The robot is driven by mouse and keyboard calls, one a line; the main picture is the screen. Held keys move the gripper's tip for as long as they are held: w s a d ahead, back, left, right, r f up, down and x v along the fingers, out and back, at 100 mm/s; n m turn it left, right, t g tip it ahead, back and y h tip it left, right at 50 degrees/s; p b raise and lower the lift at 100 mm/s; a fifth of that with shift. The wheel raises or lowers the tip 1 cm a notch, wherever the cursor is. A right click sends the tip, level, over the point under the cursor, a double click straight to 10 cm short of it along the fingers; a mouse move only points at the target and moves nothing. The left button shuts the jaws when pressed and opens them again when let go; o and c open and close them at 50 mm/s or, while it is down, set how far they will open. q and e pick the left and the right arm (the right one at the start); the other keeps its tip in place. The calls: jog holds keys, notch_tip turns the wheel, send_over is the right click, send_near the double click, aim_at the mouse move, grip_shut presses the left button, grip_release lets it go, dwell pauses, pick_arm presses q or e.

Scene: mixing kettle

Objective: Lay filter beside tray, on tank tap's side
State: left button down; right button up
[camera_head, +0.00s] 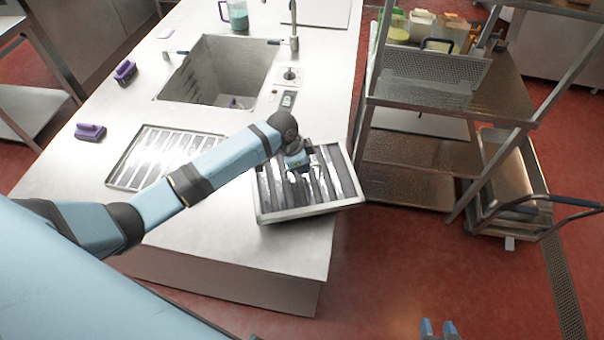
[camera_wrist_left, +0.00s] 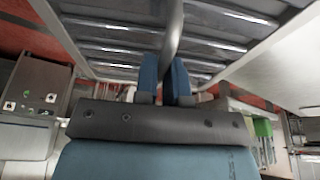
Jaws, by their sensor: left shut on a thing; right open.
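The filter (camera_head: 312,207) is a square metal frame with slanted slats, over the right front of the counter, its right part past the counter edge. It also fills the top of the left wrist view (camera_wrist_left: 215,50). My left gripper (camera_head: 297,157) is shut on a bar of the filter; its blue fingers (camera_wrist_left: 165,78) close around this bar. I cannot tell if the filter touches the counter. The tray (camera_head: 128,180) lies flat left of it, with slatted metal in it, partly behind my left arm. The tank tap (camera_head: 294,38) stands right of the sunken tank (camera_head: 225,65). My right gripper (camera_head: 438,328) is open, low at the bottom edge.
Two purple-handled brushes (camera_head: 90,132) (camera_head: 125,72) lie on the counter's left. A jug (camera_head: 238,15) stands at the back. A metal shelf rack (camera_head: 420,150) and a cart (camera_head: 510,190) stand right of the counter. The counter's front strip (camera_head: 230,240) is bare.

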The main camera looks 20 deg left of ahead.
aim_at(302, 176)
pick_arm(q)
jog(key=shift+f, duration=2.6)
jog(key=c, duration=1.2)
grip_release()
